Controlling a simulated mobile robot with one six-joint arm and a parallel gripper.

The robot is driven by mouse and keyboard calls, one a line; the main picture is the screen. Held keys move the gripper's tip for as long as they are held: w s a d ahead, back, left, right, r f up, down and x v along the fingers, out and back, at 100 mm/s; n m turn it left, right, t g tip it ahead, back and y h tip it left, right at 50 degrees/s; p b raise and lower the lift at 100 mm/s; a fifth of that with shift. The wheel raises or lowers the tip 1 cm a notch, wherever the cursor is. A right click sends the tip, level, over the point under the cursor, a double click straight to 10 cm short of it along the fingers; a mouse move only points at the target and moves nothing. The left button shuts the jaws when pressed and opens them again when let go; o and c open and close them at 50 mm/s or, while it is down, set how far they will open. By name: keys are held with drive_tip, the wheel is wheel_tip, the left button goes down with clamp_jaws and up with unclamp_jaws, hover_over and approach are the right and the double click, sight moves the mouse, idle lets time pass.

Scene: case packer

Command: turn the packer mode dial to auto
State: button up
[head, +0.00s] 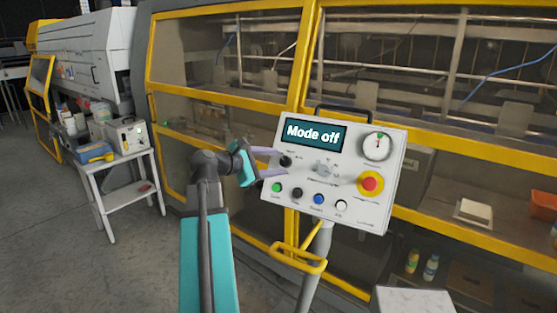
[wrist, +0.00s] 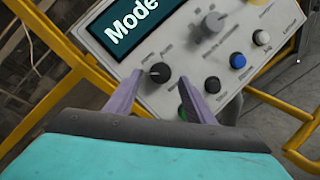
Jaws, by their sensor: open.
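The control panel (head: 300,205) has a display (head: 317,132) reading "Mode off". A small black dial (head: 286,161) sits at its left; it also shows in the wrist view (wrist: 159,72) with a pale pointer mark. The dial labels are too small to read. My gripper (head: 271,161) is open at the panel's left side. In the wrist view its two fingers (wrist: 160,79) point at the black dial, one to each side; I cannot tell whether they touch it.
Green (head: 276,187), black (head: 297,193), blue (head: 319,198) and white (head: 341,205) buttons line the panel's lower edge. A red emergency stop (head: 370,183) and a gauge (head: 377,147) are at right. Yellow-framed machine doors (head: 300,60) stand behind. A white side table (head: 130,195) is at left.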

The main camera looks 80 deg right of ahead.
sight(286, 162)
drive_tip(key=shift+x, duration=1.05)
drive_tip(key=c, duration=1.1)
drive_tip(key=shift+o, duration=0.2)
